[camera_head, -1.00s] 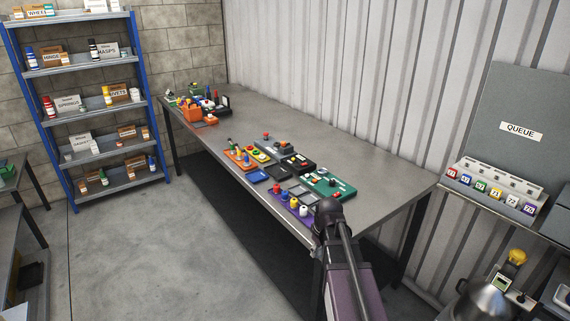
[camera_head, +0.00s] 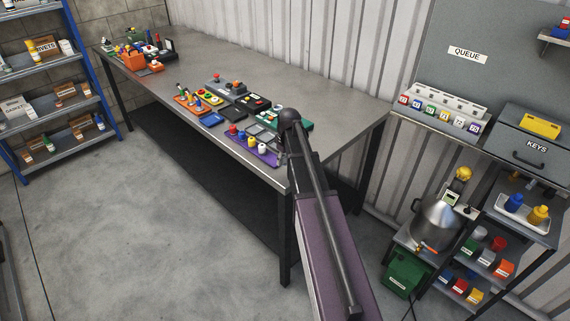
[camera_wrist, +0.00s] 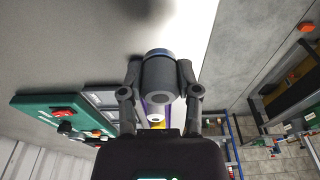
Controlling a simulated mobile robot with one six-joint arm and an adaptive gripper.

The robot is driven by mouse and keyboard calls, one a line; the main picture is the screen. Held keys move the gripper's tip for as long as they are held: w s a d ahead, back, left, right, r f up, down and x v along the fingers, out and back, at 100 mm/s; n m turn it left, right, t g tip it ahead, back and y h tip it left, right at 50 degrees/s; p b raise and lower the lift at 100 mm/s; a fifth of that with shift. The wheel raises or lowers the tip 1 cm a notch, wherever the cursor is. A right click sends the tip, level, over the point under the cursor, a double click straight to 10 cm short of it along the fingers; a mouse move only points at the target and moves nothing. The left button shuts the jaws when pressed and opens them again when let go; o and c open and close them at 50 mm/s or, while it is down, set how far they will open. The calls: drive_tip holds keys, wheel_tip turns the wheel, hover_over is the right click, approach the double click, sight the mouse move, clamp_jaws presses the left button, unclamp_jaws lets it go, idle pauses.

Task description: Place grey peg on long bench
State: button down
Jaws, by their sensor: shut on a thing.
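The long bench (camera_head: 316,85) is a grey-topped table running from the back left toward the front right against the corrugated wall. My arm reaches over its near end in the head view, and hides my gripper there. I cannot tell whether the peg touches the bench.
A purple tray (camera_head: 266,158) with coloured pegs and a green board (camera_head: 300,124) with a red part lie near the bench's near end. Several other trays and an orange bin (camera_head: 133,60) stand farther back. The bench's right end is clear. A key cabinet (camera_head: 528,140) and steel pot (camera_head: 435,226) stand at right.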

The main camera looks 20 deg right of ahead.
sight(284, 168)
drive_tip(key=shift+w+d, duration=0.2)
drive_tip(key=shift+w, duration=0.1)
drive_tip(key=shift+w, duration=0.1)
drive_tip(key=shift+w+d, duration=0.15)
drive_tip(key=shift+w, duration=0.1)
drive_tip(key=shift+w+d+f+b, duration=0.2)
drive_tip(key=shift+w+f+b, duration=0.05)
drive_tip(key=shift+f+b, duration=1.6)
drive_tip(key=shift+f, duration=0.05)
drive_tip(key=shift+f, duration=0.15)
drive_tip(key=shift+c, duration=1.5)
unclamp_jaws()
drive_tip(key=shift+r, duration=0.2)
